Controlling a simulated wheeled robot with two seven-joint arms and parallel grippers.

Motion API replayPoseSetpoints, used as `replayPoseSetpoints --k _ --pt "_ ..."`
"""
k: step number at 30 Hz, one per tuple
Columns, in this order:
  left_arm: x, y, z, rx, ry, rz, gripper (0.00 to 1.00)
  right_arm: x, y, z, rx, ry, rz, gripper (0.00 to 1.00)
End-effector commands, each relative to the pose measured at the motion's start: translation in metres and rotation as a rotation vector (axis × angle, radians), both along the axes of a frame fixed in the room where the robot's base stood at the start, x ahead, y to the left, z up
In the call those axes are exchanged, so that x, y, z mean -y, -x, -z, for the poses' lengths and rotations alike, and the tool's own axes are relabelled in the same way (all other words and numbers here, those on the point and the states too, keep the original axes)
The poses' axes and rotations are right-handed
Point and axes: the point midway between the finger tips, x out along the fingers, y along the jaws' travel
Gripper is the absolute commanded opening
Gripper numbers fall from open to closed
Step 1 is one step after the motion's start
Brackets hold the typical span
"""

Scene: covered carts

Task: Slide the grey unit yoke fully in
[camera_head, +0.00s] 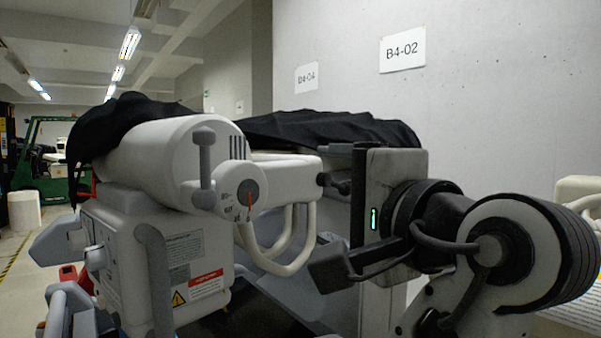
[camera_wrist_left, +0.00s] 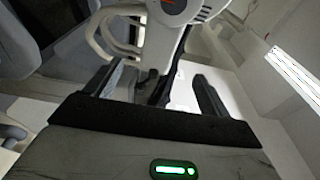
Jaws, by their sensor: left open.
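A pale grey covered unit (camera_head: 158,155) stands on a cart at left. A grey upright bar with rounded ends (camera_head: 204,172) sits on its front, beside a round dial with a red-orange mark (camera_head: 249,196). Pale U-shaped tubes (camera_head: 280,262) hang below. I cannot tell for sure which part is the yoke. My left gripper (camera_head: 327,182) is open, right of the dial, at the end of the unit's pale arm. In the left wrist view the open gripper (camera_wrist_left: 182,88) has two dark fingers, with the unit (camera_wrist_left: 180,12) beyond. Contact is unclear. My right gripper is not seen.
A black cover (camera_head: 320,129) drapes over the unit and behind it. A grey wall with a B4-02 sign (camera_head: 402,50) stands close behind. A green vehicle (camera_head: 50,155) is far left. The floor aisle (camera_head: 25,265) at left is partly free.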

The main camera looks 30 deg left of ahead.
Motion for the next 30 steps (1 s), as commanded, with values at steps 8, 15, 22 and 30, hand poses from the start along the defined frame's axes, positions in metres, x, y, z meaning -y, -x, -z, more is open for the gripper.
replayPoseSetpoints --k 8,15,22,30 --pt "-0.030 -0.014 -0.001 -0.002 -0.001 -0.003 0.82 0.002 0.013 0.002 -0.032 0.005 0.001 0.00" --pt "-0.075 -0.042 -0.001 -0.002 -0.001 -0.003 0.82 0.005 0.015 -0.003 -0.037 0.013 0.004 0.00" --pt "-0.113 -0.066 0.000 -0.001 0.000 -0.002 0.82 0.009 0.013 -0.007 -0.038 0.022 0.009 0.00" --pt "-0.134 -0.080 0.001 0.001 0.002 0.002 0.82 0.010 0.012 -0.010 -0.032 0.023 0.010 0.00"
